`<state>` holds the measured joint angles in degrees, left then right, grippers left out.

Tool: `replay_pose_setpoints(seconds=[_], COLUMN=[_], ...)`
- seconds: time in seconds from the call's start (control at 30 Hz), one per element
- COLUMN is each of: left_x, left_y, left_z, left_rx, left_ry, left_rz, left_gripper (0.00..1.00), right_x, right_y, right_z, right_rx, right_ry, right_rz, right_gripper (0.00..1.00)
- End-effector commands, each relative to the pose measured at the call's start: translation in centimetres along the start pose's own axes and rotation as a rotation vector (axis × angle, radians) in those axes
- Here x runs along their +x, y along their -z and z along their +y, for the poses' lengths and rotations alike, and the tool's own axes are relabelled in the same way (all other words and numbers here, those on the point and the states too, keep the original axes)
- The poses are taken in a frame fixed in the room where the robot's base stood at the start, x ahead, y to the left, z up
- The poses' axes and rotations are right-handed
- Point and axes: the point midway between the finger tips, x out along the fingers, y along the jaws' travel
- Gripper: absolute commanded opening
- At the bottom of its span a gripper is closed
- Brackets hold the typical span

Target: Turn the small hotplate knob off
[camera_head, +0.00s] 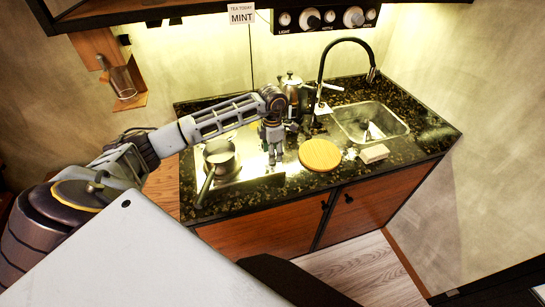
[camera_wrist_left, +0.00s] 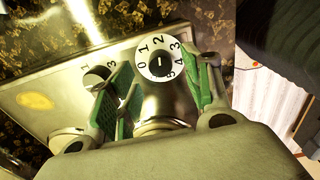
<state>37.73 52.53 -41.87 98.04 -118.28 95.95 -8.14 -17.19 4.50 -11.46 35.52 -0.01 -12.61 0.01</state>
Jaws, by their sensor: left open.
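The steel hob (camera_head: 238,172) is set into the left part of the dark counter. In the left wrist view, a knob with a white numbered dial (camera_wrist_left: 159,60) and dark centre sits on the steel panel (camera_wrist_left: 50,92). A second, metallic knob (camera_wrist_left: 95,78) is to its left, partly behind a finger. I cannot tell which knob serves the small hotplate, nor read their settings surely. My left gripper (camera_head: 272,152) points down over the hob's right part. In the wrist view its green-padded fingers (camera_wrist_left: 160,88) are apart, with the white dial showing between them. My right gripper is not in view.
A pot (camera_head: 220,158) with a long handle stands on the hob's left. The sink (camera_head: 352,124) is farther right.

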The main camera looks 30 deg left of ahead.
Motion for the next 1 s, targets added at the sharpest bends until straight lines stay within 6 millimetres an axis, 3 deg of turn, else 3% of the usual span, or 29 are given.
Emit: replay_pose_setpoints(seconds=[0.3,0.73,1.0], left_x=[3.1,3.7,3.6], left_y=[0.0,0.0,0.0], left_z=[0.0,0.0,0.0], left_rx=[0.000,0.001,0.000], left_ry=[0.001,0.000,0.000], left_rz=[0.001,0.000,0.000], left_gripper=[0.49,0.49,0.15], right_x=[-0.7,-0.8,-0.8], right_y=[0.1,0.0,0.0], right_z=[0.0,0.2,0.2], right_rx=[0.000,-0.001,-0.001], right_ry=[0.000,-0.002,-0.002], right_rz=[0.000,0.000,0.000], right_gripper=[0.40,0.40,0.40])
